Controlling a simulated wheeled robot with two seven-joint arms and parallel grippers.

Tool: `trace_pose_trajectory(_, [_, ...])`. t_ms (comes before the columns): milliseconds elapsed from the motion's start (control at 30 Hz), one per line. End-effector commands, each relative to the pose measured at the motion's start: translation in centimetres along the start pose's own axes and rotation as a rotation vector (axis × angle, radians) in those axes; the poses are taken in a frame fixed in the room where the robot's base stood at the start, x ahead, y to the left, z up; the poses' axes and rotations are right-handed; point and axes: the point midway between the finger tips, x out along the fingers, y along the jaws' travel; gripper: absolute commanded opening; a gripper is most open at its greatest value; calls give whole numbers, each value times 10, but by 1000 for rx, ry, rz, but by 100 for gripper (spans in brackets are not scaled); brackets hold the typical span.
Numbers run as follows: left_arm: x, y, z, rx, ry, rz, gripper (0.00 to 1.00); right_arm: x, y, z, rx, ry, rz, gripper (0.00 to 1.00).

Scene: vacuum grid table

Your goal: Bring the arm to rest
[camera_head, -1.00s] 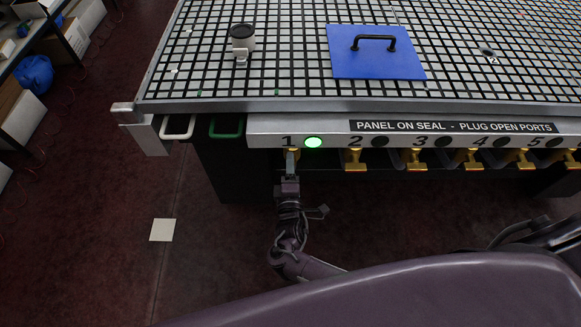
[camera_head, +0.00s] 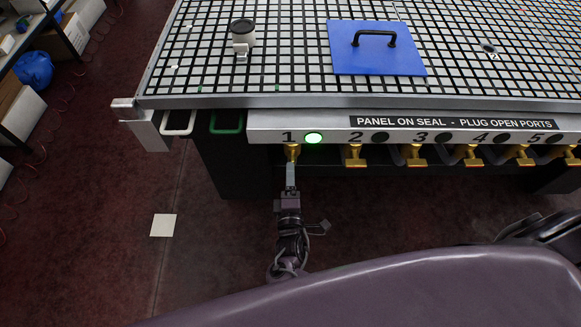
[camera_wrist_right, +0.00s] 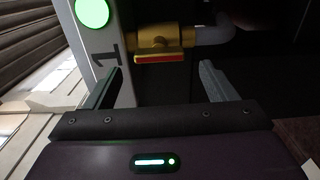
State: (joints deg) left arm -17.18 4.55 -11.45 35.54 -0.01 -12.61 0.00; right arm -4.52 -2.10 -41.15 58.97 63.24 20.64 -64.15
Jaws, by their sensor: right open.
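My right gripper (camera_head: 290,168) is in front of and just below the brass valve 1 (camera_head: 292,151), under the table's front edge. The right wrist view shows its two fingers (camera_wrist_right: 162,82) apart with nothing between them. Valve 1 (camera_wrist_right: 158,40) is beyond the fingertips there, with its red-edged handle lying crosswise; the gripper appears clear of it. The round light (camera_head: 313,138) by number 1 glows green. My left gripper is not in view.
The grid table (camera_head: 300,102) carries a blue panel (camera_head: 375,60) with a black handle and a small cylindrical device (camera_head: 242,38). Several brass valves (camera_head: 414,155) line the front to the right. Open floor (camera_head: 90,230) lies at the left, with a pale square (camera_head: 164,225) on it.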

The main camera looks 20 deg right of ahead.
Motion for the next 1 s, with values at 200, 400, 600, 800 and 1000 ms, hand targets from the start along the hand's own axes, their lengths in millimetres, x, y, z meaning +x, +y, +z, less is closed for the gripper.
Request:
trace_pose_trajectory(200, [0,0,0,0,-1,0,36,-22,0,0,0,-1,0,78])
trace_pose_trajectory(400, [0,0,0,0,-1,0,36,-24,0,0,-1,0,1,78])
trace_pose_trajectory(600, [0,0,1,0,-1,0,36,-24,0,0,0,-1,1,78])
trace_pose_trajectory(800, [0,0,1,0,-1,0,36,-24,-1,0,1,0,-3,78])
trace_pose_trajectory(1000, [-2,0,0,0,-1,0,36,-31,-58,20,105,10,-171,78])
